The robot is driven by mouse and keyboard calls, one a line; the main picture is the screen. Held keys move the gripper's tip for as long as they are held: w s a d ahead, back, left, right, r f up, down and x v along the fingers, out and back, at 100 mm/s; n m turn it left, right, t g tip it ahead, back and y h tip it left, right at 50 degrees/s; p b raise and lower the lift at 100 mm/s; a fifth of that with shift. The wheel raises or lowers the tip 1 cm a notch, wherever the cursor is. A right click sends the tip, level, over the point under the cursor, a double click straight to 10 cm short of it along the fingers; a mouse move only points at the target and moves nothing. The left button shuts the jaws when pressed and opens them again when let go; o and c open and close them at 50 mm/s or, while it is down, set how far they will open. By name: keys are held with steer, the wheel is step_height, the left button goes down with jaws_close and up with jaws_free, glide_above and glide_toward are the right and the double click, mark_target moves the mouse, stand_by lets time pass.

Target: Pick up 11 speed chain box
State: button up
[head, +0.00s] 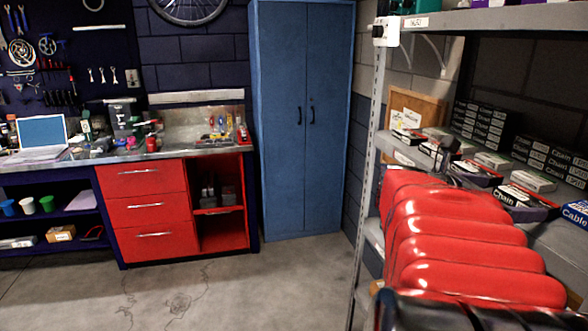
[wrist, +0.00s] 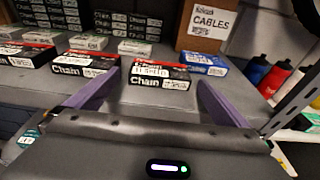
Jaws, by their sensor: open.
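A black chain box (wrist: 158,72) with a red and white top lies on the grey shelf in the wrist view. Its white label seems to read "11 SPEED", with "Chain" printed below on the front. My gripper (wrist: 159,80) is open, with one purple finger to the left of this box and one to the right. The fingertips reach about its front face, and nothing is held. A second similar chain box (wrist: 85,63) lies to the left, just outside the left finger. The fingers are not clearly seen in the head view.
A blue box (wrist: 204,63) sits close to the right finger. More chain boxes (wrist: 28,54) lie farther left, with dark stacks (wrist: 127,24) behind. A cardboard "CABLES" box (wrist: 207,25) and bottles (wrist: 272,80) stand at the right. A metal post (head: 367,150) edges the shelf.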

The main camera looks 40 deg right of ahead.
mark_target(520, 196)
steer(key=shift+x, duration=2.6)
steer(key=shift+c, duration=0.5)
steer(key=shift+r, duration=0.1)
steer(key=c, duration=1)
step_height(520, 196, up, 10)
